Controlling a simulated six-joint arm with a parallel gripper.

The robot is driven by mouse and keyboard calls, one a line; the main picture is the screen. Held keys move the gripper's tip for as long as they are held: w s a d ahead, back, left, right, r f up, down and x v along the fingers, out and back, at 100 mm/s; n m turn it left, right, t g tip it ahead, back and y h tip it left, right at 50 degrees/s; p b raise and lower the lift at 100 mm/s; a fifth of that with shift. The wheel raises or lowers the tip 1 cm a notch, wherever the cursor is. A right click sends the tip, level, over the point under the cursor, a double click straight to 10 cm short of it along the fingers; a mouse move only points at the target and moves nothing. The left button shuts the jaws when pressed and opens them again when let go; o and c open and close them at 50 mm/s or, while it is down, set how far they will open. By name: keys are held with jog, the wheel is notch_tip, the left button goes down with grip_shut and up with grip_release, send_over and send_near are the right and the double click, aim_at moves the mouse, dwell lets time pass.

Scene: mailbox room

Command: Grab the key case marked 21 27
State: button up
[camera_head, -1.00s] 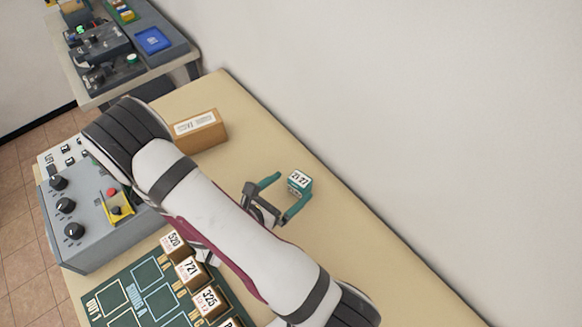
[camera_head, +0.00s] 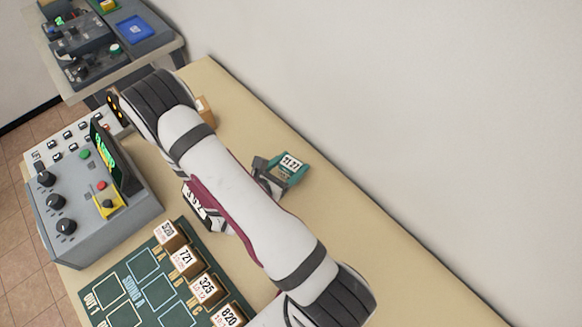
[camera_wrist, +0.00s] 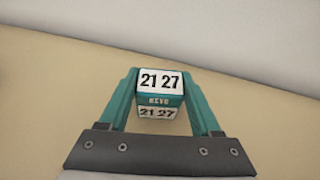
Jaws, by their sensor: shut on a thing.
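The key case marked 21 27 (camera_head: 290,163) is a small teal box with a white label on top. In the wrist view the key case (camera_wrist: 160,83) sits between the two teal fingers, its labelled top and front facing the camera. My gripper (camera_head: 284,170) is shut on it, one finger on each side. In the wrist view my gripper (camera_wrist: 160,95) shows the fingers against the case's sides. I cannot tell whether the case is clear of the table.
A beige table (camera_head: 345,240) runs along a white wall. A grey control console (camera_head: 90,205) stands at left. Numbered blocks, such as 721 (camera_head: 181,258), line a green board (camera_head: 130,280). A brown box (camera_head: 204,108) is partly hidden behind my arm.

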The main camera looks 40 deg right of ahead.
jog(key=shift+c, duration=1)
